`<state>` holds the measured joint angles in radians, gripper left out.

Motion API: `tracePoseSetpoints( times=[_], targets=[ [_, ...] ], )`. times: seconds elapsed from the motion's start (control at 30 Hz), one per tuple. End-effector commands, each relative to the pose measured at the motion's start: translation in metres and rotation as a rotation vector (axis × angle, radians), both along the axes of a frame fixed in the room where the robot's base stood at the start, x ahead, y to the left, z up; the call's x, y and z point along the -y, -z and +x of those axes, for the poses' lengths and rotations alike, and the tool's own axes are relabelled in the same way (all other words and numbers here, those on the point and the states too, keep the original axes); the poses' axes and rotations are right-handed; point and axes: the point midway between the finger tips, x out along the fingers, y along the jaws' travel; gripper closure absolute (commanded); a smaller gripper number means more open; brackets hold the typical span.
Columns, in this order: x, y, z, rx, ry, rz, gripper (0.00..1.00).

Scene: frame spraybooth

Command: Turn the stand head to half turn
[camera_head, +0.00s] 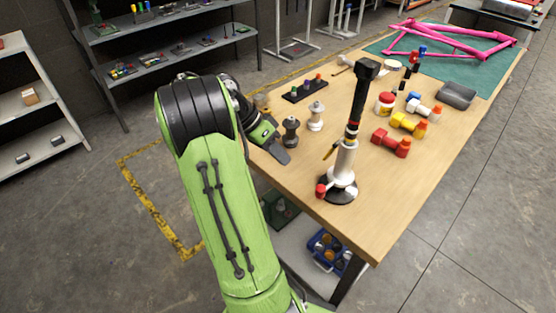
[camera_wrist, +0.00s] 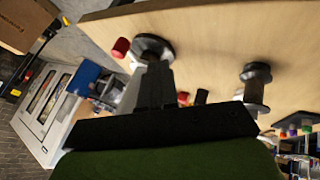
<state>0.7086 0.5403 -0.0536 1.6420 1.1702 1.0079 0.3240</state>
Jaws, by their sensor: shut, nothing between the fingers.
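The stand (camera_head: 346,160) stands upright on the wooden table near its front edge, on a round dark base with a red knob beside it. Its black head (camera_head: 367,69) is at the top of the column, above a red band. In the wrist view the round base (camera_wrist: 153,46) and red knob (camera_wrist: 121,47) show at the table's edge; the column and head are largely hidden there. My gripper (camera_head: 283,158) is shut and empty, over the table's left edge, to the left of the stand and apart from it. Its dark fingers also show in the wrist view (camera_wrist: 154,75).
A dark spool-like piece (camera_head: 291,132) and a white one (camera_head: 316,116) stand close to my gripper. A pink frame (camera_head: 450,40) lies on a green mat at the back.

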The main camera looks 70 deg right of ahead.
Motion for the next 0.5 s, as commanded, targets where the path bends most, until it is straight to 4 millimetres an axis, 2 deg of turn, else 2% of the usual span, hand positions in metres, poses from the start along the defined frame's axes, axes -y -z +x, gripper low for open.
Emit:
tracePoseSetpoints(
  times=[0.03,0.23,0.4,0.5],
  targets=[
    [0.002,0.016,-0.008,-0.001,0.002,0.002,1.00],
    [0.008,0.050,-0.033,0.001,-0.001,0.003,1.00],
    [-0.004,0.044,-0.058,0.002,-0.003,0.000,1.00],
    [-0.007,0.042,-0.064,0.001,-0.004,0.000,1.00]
  ],
)
